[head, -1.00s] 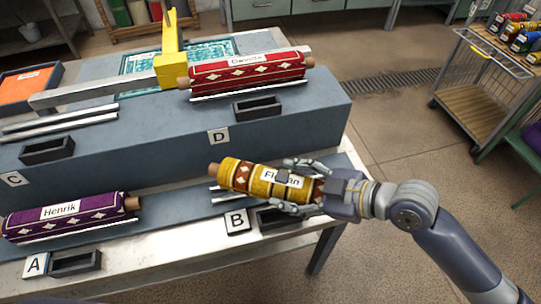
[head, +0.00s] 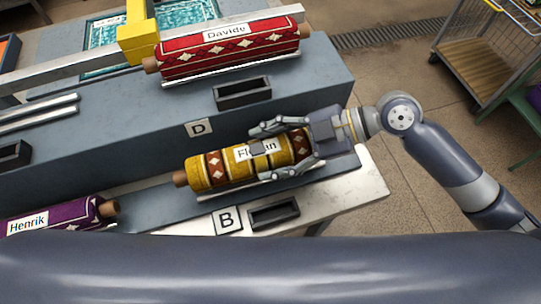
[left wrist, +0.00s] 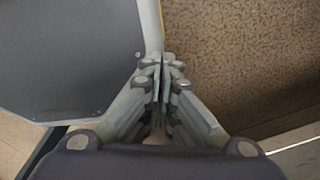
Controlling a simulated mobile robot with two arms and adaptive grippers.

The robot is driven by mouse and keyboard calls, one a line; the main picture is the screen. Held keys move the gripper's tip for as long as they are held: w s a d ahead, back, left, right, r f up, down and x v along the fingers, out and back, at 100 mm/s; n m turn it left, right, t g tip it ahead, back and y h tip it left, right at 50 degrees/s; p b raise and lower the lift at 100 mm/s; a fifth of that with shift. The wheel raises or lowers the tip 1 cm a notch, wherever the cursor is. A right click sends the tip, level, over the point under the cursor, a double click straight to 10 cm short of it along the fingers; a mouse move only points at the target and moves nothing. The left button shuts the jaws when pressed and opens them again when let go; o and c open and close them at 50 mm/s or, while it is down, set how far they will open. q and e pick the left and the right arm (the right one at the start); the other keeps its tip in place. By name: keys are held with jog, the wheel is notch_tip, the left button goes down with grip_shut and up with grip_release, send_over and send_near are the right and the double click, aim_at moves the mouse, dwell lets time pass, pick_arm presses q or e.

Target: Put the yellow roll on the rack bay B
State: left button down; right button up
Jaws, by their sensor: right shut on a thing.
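The yellow roll (head: 212,171), with red-brown diamond bands and a partly covered name label, lies level along bay B on the lower step. My right gripper (head: 263,152) is shut around its right part, with fingers on both sides. The roll is over or on the bay's metal rails (head: 210,198); I cannot tell whether it touches them. The B sign (head: 227,220) stands in front, beside a small black holder (head: 274,215). In the left wrist view my left gripper (left wrist: 160,65) has its fingers together with nothing between them.
A red roll (head: 230,50) lies on the upper step above the D sign (head: 198,128). A purple roll (head: 62,218) lies left of bay B. A yellow block (head: 137,35) stands on a metal bar. A cart (head: 490,60) is at the back right.

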aim_at(306, 150)
notch_tip(306, 150, down, 3)
jog(key=shift+f, duration=0.1)
pick_arm(q)
jog(key=shift+w+d+r, duration=0.1)
jog(key=shift+w+r, duration=0.2)
jog(key=shift+w, duration=0.5)
pick_arm(e)
jog(key=shift+f, duration=0.2)
jog(key=o, duration=1.5)
pick_arm(q)
jog(key=shift+s, duration=0.1)
jog(key=shift+s, duration=0.1)
pick_arm(e)
jog(key=shift+d, duration=0.2)
jog(key=b+v, duration=0.2)
jog(key=v, duration=0.8)
jog(key=shift+d+r, duration=0.1)
jog(key=shift+d, duration=0.15)
pick_arm(q)
jog(key=shift+f, duration=1.45)
pick_arm(e)
jog(key=shift+d+r, duration=0.4)
jog(key=shift+d, duration=0.05)
jog(key=shift+d, duration=0.1)
